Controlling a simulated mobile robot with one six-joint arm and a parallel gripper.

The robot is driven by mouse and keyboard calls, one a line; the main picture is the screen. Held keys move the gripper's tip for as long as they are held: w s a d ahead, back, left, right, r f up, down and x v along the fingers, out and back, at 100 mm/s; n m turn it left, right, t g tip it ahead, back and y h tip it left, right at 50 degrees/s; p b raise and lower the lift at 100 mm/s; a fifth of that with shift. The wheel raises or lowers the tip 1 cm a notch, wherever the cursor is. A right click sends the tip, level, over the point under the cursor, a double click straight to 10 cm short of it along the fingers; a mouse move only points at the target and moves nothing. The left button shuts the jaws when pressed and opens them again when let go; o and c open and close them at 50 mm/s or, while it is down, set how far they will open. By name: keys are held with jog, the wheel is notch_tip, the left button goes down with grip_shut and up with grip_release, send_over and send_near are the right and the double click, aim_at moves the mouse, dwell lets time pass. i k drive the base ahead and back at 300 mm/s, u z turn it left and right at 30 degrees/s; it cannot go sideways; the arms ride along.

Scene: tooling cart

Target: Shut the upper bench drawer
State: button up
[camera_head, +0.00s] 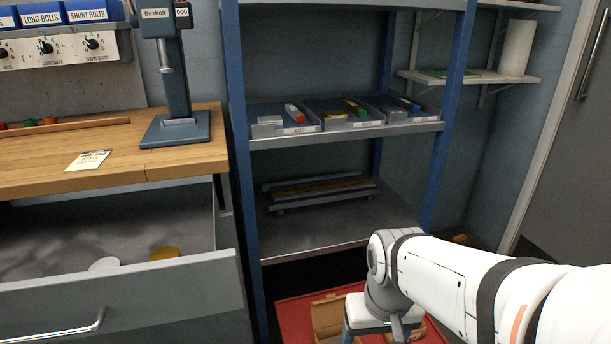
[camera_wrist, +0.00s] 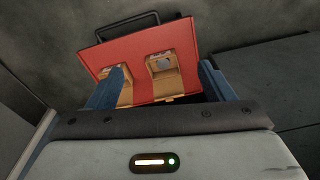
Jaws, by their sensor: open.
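The upper bench drawer (camera_head: 120,293) stands pulled out below the wooden bench top at the left of the head view. Its grey front has a metal bar handle (camera_head: 55,332) near the bottom edge. A pale disc (camera_head: 104,264) and a gold-coloured disc (camera_head: 164,254) lie inside it. My gripper is at the bottom of the head view, to the right of the drawer and apart from it, partly cut off. In the wrist view my gripper (camera_wrist: 160,88) has its two blue fingers spread, with nothing held between them.
A press (camera_head: 176,100) stands on the bench.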

aim_at(48, 244)
jog(key=u, duration=0.05)
jog(key=k, duration=1.65)
jog(key=z, duration=0.55)
jog(key=i, duration=1.5)
jog(key=u, duration=2.85)
jog(key=i, duration=0.45)
jog(key=z, duration=0.25)
